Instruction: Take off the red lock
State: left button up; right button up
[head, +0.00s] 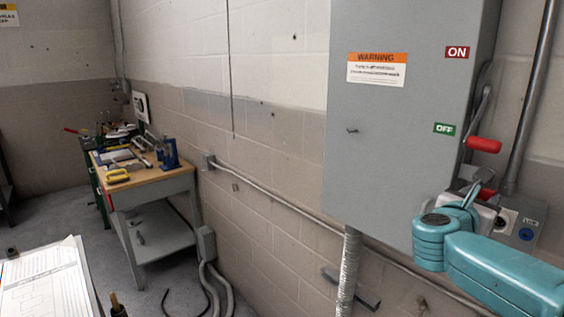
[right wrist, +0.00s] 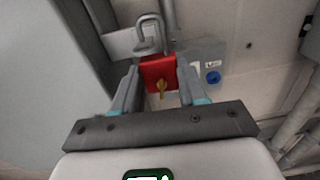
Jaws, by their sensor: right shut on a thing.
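The red lock (right wrist: 158,70) shows in the right wrist view, with a brass key (right wrist: 161,88) in its face and a grey shackle (right wrist: 150,28) rising above it. My right gripper (right wrist: 158,77) is shut on the lock body, one finger on each side. The shackle is near a grey bracket; I cannot tell whether it still passes through it. In the head view my right gripper (head: 484,192) is at the lower right of the grey switch box (head: 400,130), below its red-gripped lever (head: 484,145). The lock is mostly hidden there. My left gripper is not in view.
A small grey box with a blue button (head: 525,234) is just right of my right gripper. A vertical conduit (head: 530,95) runs close beside the switch box. A workbench with tools (head: 150,188) stands at the far left. Papers (head: 45,275) lie at the lower left.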

jog(key=shift+r, duration=0.3)
jog(key=shift+f, duration=0.1)
jog(key=shift+s+d, duration=0.1)
jog(key=shift+s, duration=0.05)
jog(key=shift+s+d+b, duration=1.15)
jog(key=shift+s+b, duration=0.3)
jog(key=shift+b, duration=0.25)
jog(key=b+v, duration=0.3)
jog(key=v, duration=0.2)
